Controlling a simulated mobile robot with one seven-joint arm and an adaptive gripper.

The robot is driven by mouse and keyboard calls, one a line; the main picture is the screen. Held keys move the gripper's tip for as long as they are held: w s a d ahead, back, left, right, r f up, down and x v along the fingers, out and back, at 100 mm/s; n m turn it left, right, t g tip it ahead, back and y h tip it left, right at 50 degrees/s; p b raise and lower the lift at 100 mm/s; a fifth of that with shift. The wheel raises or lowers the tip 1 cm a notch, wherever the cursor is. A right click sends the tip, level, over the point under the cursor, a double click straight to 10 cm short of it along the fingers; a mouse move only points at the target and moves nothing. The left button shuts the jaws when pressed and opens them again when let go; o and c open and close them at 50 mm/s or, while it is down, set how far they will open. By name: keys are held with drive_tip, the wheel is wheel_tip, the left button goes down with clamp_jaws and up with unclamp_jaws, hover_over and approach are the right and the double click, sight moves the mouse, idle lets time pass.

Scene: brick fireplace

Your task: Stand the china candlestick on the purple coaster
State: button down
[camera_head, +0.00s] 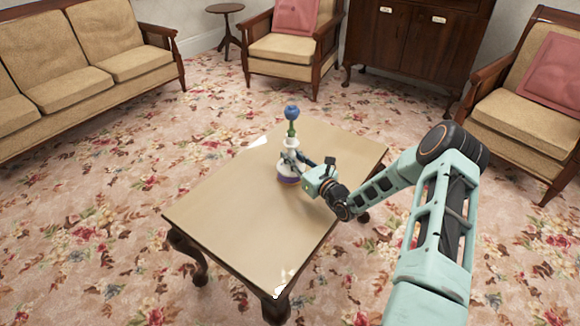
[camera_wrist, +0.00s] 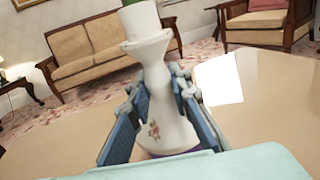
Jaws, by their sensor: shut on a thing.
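The white china candlestick (camera_head: 290,148) stands upright near the middle of the table, with a green and blue piece (camera_head: 292,113) in its top. In the wrist view the candlestick (camera_wrist: 157,85) shows a small floral print low on its body. My gripper (camera_head: 297,160) is shut on it, a blue-padded finger on each side of its body. The purple coaster (camera_head: 288,180) shows directly under the base, and a sliver of it (camera_wrist: 165,154) shows below the base in the wrist view. I see no clear gap between base and coaster, but cannot tell if they touch.
The pale table top (camera_head: 235,215) is otherwise clear, apart from bright glare patches. A sofa (camera_head: 85,60), two armchairs (camera_head: 285,48) and a dark cabinet (camera_head: 410,50) stand well beyond the table on flowered carpet.

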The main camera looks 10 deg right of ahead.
drive_tip(key=shift+w+a+f, duration=0.2)
drive_tip(key=shift+w+f, duration=0.05)
drive_tip(key=shift+f, duration=0.05)
drive_tip(key=shift+w+f+b, duration=0.1)
drive_tip(key=shift+f+b, duration=0.6)
drive_tip(key=shift+f, duration=0.8)
drive_tip(key=shift+f, duration=0.1)
drive_tip(key=c, duration=1.8)
unclamp_jaws()
drive_tip(key=shift+f, duration=0.1)
drive_tip(key=shift+o, duration=0.2)
drive_tip(key=shift+s+d, duration=0.2)
drive_tip(key=shift+s, duration=0.1)
drive_tip(key=p+v, duration=0.3)
drive_tip(key=v, duration=0.8)
drive_tip(key=shift+s+d, duration=0.1)
drive_tip(key=shift+s, duration=0.15)
